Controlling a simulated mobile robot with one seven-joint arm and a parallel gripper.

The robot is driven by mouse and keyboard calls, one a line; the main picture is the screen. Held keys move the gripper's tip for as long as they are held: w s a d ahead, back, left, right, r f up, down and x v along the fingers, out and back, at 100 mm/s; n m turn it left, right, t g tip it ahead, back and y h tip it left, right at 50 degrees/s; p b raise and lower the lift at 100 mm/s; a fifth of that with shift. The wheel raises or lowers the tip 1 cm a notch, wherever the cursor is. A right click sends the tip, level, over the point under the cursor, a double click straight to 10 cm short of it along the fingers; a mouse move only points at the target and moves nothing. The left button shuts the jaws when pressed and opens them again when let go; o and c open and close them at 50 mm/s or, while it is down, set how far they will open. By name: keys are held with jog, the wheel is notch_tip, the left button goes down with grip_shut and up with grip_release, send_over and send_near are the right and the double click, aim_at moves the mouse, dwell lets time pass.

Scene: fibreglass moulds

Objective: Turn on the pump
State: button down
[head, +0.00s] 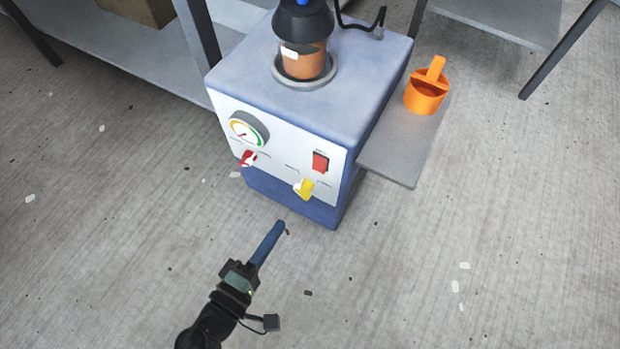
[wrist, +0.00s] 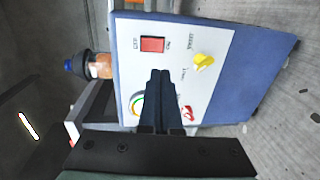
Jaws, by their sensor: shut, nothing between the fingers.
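The pump (head: 290,85) is a blue box with a white front panel, standing in the middle of the head view. Its panel carries a red rocker switch (head: 320,162) at the upper right, a yellow knob (head: 304,188) below it, a red knob (head: 248,158) at the left and a round gauge (head: 248,128) above that. My gripper (head: 280,226) is shut and empty, in front of the panel and apart from it. In the wrist view the red switch (wrist: 152,44) and yellow knob (wrist: 204,61) lie beyond the fingertips (wrist: 160,72); the fingers partly cover the gauge (wrist: 137,102). The switch's position is unclear.
A jar with a black cap (head: 303,45) sits on top of the pump. An orange cup with a handle (head: 427,92) stands on a grey side shelf (head: 400,160) at the right. Grey metal tables stand behind. The floor in front is clear.

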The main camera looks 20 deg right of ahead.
jog(key=b, duration=0.4)
send_near(317, 170)
jog(key=x, duration=0.5)
jog(key=shift+w+d, duration=0.1)
jog(key=shift+d, duration=0.05)
jog(key=shift+w+d, duration=0.45)
jog(key=shift+d, duration=0.15)
